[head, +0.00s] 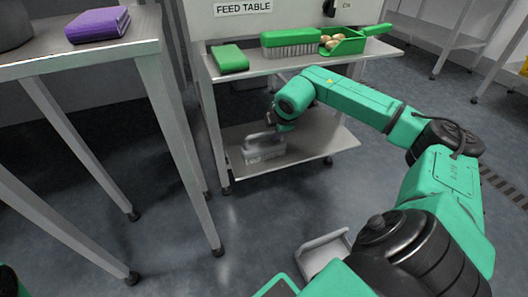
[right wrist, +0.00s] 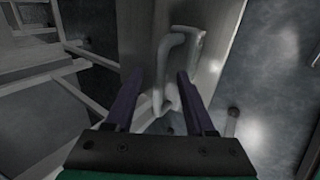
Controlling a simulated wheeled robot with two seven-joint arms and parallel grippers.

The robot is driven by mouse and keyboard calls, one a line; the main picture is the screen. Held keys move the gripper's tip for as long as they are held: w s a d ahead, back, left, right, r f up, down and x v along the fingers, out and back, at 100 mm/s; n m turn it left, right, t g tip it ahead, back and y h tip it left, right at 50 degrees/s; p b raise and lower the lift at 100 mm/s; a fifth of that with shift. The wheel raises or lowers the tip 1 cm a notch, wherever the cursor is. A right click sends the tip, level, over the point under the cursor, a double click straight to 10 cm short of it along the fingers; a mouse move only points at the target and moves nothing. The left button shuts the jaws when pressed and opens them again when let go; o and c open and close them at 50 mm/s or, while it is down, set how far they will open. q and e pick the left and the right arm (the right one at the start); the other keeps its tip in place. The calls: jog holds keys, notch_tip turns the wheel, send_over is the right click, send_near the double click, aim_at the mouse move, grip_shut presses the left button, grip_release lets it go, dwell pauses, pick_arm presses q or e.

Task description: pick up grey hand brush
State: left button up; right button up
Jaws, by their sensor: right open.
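The grey hand brush (head: 264,154) lies on the lower shelf of the feed table in the head view, bristles down, with its looped handle on top. My right gripper (head: 270,118) is just above the handle, and the wrist partly blocks the view there. In the right wrist view, the brush (right wrist: 192,40) shows ahead, and the dark fingers of my right gripper (right wrist: 159,76) stand apart on either side of the lower part of its handle. The fingers are open, and I cannot tell whether either touches it. My left gripper is out of view.
A purple folded cloth (head: 98,24) lies on the left table (head: 110,50). The lower shelf (head: 320,143) is otherwise clear.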

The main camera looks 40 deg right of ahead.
aim_at(271, 131)
jog(key=x, duration=0.3)
jog(key=shift+f+b, duration=0.2)
jog(key=shift+b, duration=0.15)
jog(key=shift+r, duration=0.1)
grip_shut()
jog(key=shift+d+r, duration=0.1)
